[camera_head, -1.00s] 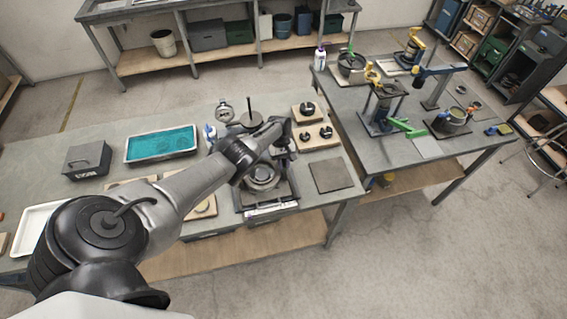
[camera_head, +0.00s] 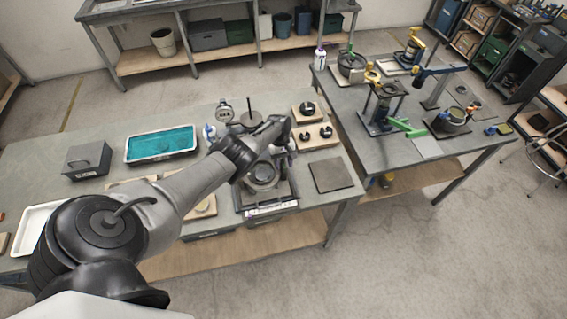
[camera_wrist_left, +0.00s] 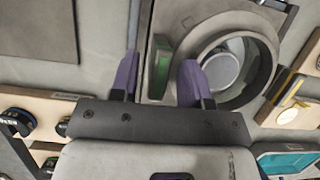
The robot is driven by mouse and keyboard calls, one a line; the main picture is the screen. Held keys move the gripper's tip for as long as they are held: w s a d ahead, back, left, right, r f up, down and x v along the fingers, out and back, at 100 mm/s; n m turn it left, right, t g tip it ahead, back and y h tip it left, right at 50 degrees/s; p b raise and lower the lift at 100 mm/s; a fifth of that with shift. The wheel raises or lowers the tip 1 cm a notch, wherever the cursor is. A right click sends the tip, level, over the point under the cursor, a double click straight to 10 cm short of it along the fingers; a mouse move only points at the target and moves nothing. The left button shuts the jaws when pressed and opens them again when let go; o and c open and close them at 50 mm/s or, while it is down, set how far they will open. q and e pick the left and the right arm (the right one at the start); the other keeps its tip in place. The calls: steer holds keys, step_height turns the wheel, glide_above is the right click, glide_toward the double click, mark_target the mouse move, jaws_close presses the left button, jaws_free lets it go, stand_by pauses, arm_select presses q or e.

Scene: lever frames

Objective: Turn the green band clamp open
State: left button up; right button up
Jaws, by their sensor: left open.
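A grey ring-shaped fixture (camera_head: 262,176) stands on a dark base on the near bench, partly covered by my left arm. In the left wrist view the ring (camera_wrist_left: 262,66) is right of centre, with a round pale part inside it. A green upright piece (camera_wrist_left: 162,66), apparently the band clamp's handle, stands beside the ring. My left gripper (camera_wrist_left: 158,70) is open, with its purple fingers on either side of the green piece. Contact cannot be told. In the head view the left gripper (camera_head: 287,148) is mostly hidden behind its own wrist. My right gripper is not in view.
A tray with teal contents (camera_head: 160,144) and a grey box (camera_head: 87,160) are on the left. Wooden blocks with black knobs (camera_head: 316,136) stand behind the fixture. A dark flat plate (camera_head: 331,176) lies to its right. Another bench holds several fixtures, one with a green lever (camera_head: 408,127).

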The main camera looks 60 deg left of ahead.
arm_select(q)
steer(key=p+v, duration=0.3)
steer(key=v, duration=1)
steer(key=shift+a+r, duration=0.15)
steer(key=shift+r, duration=0.1)
